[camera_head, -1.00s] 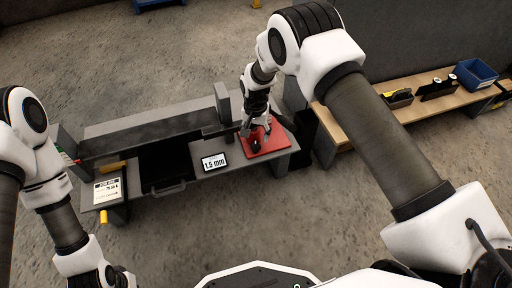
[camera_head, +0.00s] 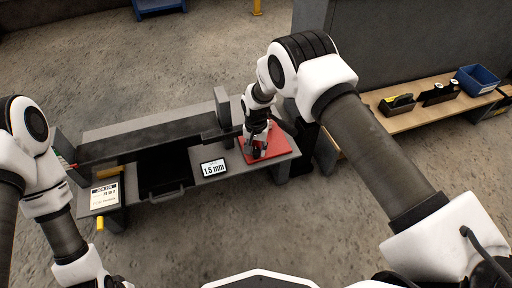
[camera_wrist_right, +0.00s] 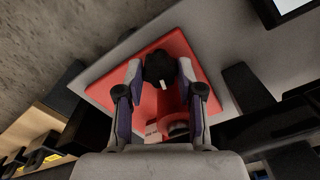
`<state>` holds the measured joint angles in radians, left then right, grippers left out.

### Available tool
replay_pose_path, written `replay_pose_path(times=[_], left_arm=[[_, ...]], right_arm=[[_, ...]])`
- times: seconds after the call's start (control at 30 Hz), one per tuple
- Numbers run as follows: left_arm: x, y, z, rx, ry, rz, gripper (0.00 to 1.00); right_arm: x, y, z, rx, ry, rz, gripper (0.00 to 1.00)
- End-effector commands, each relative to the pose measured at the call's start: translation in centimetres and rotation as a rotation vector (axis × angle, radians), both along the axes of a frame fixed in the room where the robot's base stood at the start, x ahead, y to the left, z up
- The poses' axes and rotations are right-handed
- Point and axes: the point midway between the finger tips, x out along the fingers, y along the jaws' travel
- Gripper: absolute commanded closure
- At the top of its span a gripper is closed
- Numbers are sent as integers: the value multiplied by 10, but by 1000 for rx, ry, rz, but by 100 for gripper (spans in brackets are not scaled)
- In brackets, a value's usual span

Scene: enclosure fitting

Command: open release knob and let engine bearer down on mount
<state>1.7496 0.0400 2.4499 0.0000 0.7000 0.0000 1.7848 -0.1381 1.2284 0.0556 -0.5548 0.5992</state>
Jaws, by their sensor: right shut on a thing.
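A black knob (camera_wrist_right: 160,68) with a white mark sits over a red plate (camera_wrist_right: 188,53) at the bench's right end. The red plate also shows in the head view (camera_head: 284,136). My right gripper (camera_head: 256,153) points down there, and in the wrist view its two fingertips (camera_wrist_right: 160,72) are shut on the knob from both sides. A long dark grey beam (camera_head: 150,143) lies along the bench; I cannot tell whether it is the engine bearer. The mount is not clearly recognisable. My left arm shows at the left edge, but its gripper is out of frame.
A display (camera_head: 213,168) reading "1.5 mm" lies left of the red plate. A black tray (camera_head: 166,178) and a printed card (camera_head: 106,196) are further left. A wooden bench (camera_head: 400,122) with a blue bin (camera_head: 477,80) stands at the right. Open floor lies in front.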

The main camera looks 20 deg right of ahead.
Motion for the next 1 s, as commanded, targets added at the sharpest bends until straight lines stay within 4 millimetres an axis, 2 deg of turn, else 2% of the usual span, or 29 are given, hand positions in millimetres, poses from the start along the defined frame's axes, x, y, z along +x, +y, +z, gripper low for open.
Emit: replay_pose_path(times=[0.07, 0.33, 0.37, 0.4, 0.43, 0.77, 0.87, 1.0], left_arm=[[0, 0, 8, 0, -1, 0, 100], [0, 0, 6, 0, 0, 0, 100], [0, 0, 6, 0, 0, 0, 100], [0, 0, 6, 0, 0, 0, 100], [0, 0, 6, 0, 0, 0, 100], [0, 0, 6, 0, 0, 0, 100], [0, 0, 7, 0, 0, 0, 100], [0, 0, 7, 0, 0, 0, 100]], right_arm=[[-1, 0, 2, 0, 1, 54, 98], [-1, 0, -1, 0, 1, 75, 98], [-1, 0, -1, 0, 1, 75, 56], [-1, 0, -1, 0, 1, 75, 42], [-1, 0, -1, 0, 1, 75, 38], [0, 0, 2, 0, 0, 75, 38], [1, 0, 15, 0, -2, 75, 38], [1, 0, 47, -1, -3, 74, 38]])
